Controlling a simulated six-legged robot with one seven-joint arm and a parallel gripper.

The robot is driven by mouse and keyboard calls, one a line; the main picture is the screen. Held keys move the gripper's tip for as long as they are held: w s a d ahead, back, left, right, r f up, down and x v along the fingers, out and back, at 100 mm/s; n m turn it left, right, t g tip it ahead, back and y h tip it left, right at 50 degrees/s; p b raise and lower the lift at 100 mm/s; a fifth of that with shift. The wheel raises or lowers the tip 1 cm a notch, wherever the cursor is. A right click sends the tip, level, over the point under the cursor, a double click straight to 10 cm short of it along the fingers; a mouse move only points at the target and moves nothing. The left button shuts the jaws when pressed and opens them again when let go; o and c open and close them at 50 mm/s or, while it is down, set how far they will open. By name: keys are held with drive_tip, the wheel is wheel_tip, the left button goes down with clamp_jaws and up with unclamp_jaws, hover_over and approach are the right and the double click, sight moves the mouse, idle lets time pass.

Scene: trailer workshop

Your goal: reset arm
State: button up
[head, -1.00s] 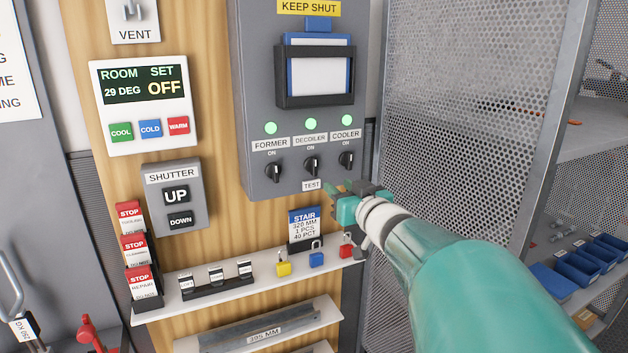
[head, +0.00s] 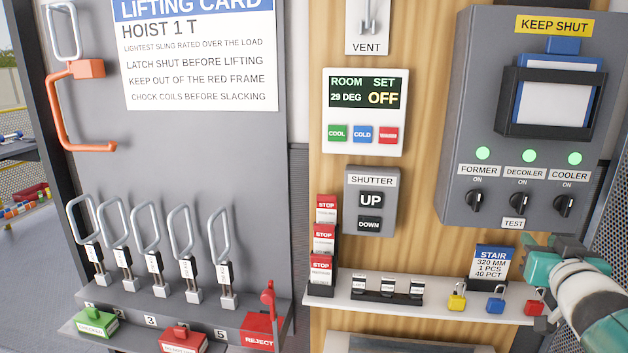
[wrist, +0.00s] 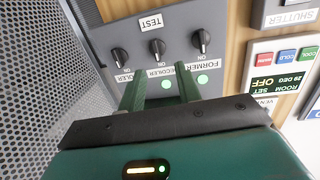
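My gripper (head: 562,246) is at the right edge in the head view, just below the grey control box (head: 468,120) and above the red padlock (head: 535,301). In the wrist view my gripper (wrist: 160,92) shows two green fingers apart, with nothing between them. The picture there is upside down. The fingers point toward the box face with its black knobs (wrist: 157,47) and lit lamps (wrist: 202,79). No finger visibly grips a knob. Part of my arm is cut off at the right edge of the head view.
A shelf (head: 430,308) carries yellow (head: 457,300) and blue (head: 495,304) padlocks and a STAIR card (head: 492,265). Slings (head: 149,230) stand in a rack at left. A perforated metal panel (wrist: 40,70) is close beside my gripper.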

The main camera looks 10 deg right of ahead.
drive_tip(key=s+a+f+n+g+y, duration=0.1)
drive_tip(key=s+a+f+g+y, duration=0.1)
drive_tip(key=a, duration=0.8)
drive_tip(key=s+a+f+n+g+y, duration=0.2)
drive_tip(key=s+a+f+g, duration=0.2)
drive_tip(key=a, duration=0.6)
drive_tip(key=s+a+f+n+g+y, duration=0.1)
drive_tip(key=s+a+f+g+y, duration=0.1)
drive_tip(key=s+a+f+g, duration=0.2)
drive_tip(key=s+a+f, duration=0.2)
drive_tip(key=a+f, duration=0.2)
drive_tip(key=a, duration=0.2)
drive_tip(key=shift+s+f+n+y, duration=0.2)
drive_tip(key=shift+f+n+y, duration=0.1)
drive_tip(key=shift+f+y, duration=0.1)
drive_tip(key=shift+d, duration=0.15)
